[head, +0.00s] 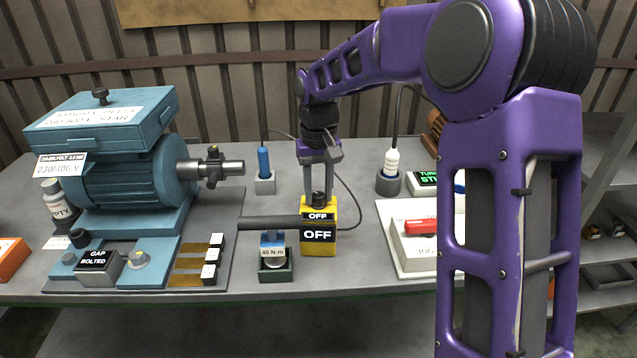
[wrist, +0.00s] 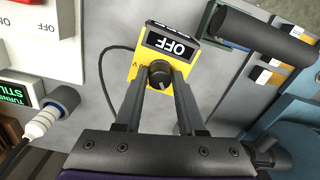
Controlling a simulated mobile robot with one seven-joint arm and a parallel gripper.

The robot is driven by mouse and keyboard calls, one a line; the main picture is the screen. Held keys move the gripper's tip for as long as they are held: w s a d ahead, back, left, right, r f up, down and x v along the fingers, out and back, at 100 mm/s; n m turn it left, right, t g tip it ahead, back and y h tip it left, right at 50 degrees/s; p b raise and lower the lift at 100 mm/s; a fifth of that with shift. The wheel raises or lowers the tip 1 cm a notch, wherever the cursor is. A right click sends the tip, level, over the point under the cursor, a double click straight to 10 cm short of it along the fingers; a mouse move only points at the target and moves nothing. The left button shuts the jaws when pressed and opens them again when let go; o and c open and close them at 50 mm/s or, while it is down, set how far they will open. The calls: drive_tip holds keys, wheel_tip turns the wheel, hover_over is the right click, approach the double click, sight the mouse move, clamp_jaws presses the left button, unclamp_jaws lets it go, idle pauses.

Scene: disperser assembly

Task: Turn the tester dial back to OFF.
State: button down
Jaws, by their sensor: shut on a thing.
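The tester (head: 319,245) is a yellow box with black OFF labels, standing on the bench in the middle of the head view. Its dark round dial (wrist: 159,76) shows in the wrist view on the yellow face, beside the OFF label. My gripper (head: 318,194) points straight down over the tester. In the wrist view my gripper (wrist: 162,84) has its two fingers on either side of the dial, shut on it. A pale mark shows on the dial, but the fingers partly hide the face, and I cannot read the dial's setting.
A blue probe (head: 264,162) and a white probe (head: 391,162) stand in holders behind the tester. A dark cylinder (head: 268,223) and a 40 N m block (head: 273,252) are close at its left. A blue motor (head: 130,185) fills the left. A red-switch panel (head: 420,228) is at right.

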sight(318, 194)
drive_tip(key=n+p, duration=0.3)
drive_tip(key=n, duration=0.2)
drive_tip(key=shift+n, duration=0.3)
idle(0.4)
drive_tip(key=c, duration=0.5)
unclamp_jaws()
wheel_tip(318, 194, up, 17)
drive_tip(key=p, duration=0.2)
drive_tip(key=shift+r, duration=0.15)
